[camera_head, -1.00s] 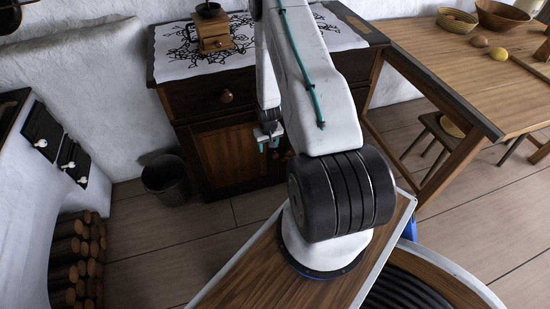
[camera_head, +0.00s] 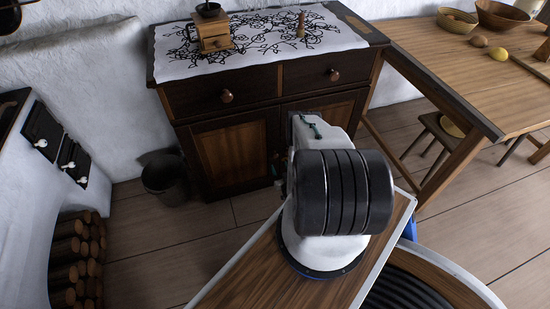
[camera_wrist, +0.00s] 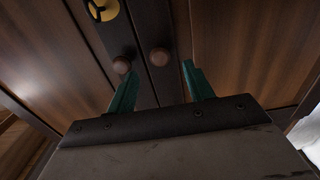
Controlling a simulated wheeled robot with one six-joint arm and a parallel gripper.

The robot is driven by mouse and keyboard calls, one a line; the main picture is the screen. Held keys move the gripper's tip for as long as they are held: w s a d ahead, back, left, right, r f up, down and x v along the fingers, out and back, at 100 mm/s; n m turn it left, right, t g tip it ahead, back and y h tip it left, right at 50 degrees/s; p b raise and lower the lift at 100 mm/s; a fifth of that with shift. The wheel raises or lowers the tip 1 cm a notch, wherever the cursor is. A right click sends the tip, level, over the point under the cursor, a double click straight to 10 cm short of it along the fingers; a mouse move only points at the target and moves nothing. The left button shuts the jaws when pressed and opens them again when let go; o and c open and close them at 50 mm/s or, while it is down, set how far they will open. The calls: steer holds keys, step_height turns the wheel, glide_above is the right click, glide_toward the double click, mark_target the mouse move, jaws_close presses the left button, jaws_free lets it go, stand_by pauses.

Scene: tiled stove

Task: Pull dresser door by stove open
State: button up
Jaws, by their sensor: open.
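The dark wooden dresser (camera_head: 200,97) stands against the wall, with two lower doors. Its left door (camera_head: 230,152), on the stove side, looks shut. My arm hides much of the right door (camera_head: 325,103). In the wrist view, two round knobs sit near the dark strip between the doors: a left knob (camera_wrist: 121,65) and a right knob (camera_wrist: 159,57). My gripper (camera_wrist: 160,70) is open, its teal fingers pointing at the doors. The right knob appears between the fingertips; the left knob is just above the left fingertip. I cannot tell contact. The head view mostly hides the gripper behind my arm.
The white stove (camera_head: 35,190) with dark doors is at left, above stacked logs (camera_head: 75,255). A dark bucket (camera_head: 166,180) stands on the floor left of the dresser. A coffee grinder (camera_head: 212,32) stands on its cloth. A table (camera_head: 470,75) is at right.

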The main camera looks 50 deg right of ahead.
mark_target(276, 157)
steer(key=x, duration=0.7)
steer(key=shift+w+d+r, duration=0.1)
steer(key=shift+w, duration=0.15)
